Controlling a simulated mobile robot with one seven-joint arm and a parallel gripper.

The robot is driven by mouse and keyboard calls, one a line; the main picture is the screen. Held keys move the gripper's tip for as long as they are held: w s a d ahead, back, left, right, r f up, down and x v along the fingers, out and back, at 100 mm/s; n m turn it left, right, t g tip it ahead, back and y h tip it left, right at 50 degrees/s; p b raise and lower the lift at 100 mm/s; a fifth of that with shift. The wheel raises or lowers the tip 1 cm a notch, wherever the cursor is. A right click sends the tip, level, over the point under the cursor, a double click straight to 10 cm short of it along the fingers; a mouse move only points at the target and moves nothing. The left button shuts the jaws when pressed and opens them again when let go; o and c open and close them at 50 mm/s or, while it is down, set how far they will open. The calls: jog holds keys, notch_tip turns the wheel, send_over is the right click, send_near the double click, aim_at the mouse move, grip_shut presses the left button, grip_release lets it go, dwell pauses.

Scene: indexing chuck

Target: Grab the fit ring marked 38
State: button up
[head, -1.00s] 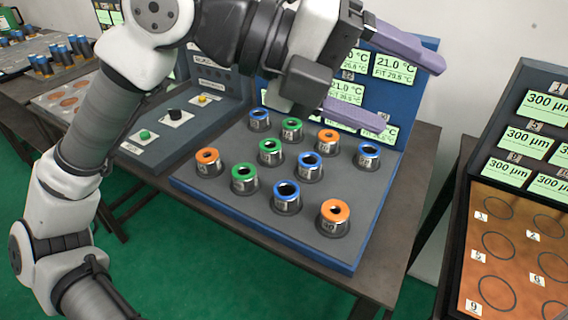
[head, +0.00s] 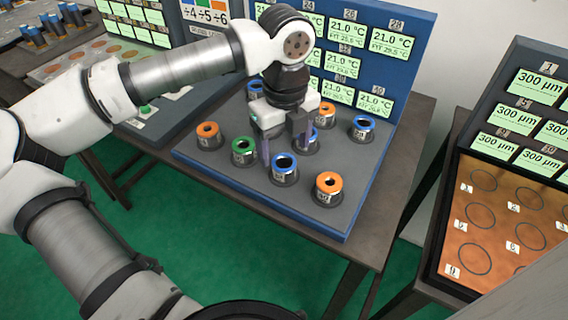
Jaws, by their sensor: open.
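The rings' numbers are too small to read surely; by the display panel's layout, 38 appears to be the front blue-topped ring (head: 285,172), a silver cylinder standing on the grey board between a green-topped ring and an orange-topped one. My gripper (head: 284,155) is open and points down, with its two purple fingers apart. In the picture its fingertips are at the back of this blue ring, one to each side.
Close by stand a green-topped ring (head: 244,151), an orange-topped ring (head: 328,189) and another blue-topped ring (head: 318,141), partly hidden by my gripper. The blue display panel (head: 345,110) rises behind. Another panel with orange board (head: 515,235) stands at the right.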

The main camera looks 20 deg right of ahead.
aim_at(284, 161)
jog(key=shift+w+f+p, duration=0.15)
jog(key=shift+f+p, duration=0.4)
jog(key=shift+f, duration=1.05)
jog(key=shift+w+f+p, duration=0.1)
jog(key=shift+f+p, duration=0.4)
jog(key=shift+f, duration=1.05)
jog(key=c, duration=1.3)
jog(key=shift+o, duration=0.2)
jog(key=shift+r, duration=0.1)
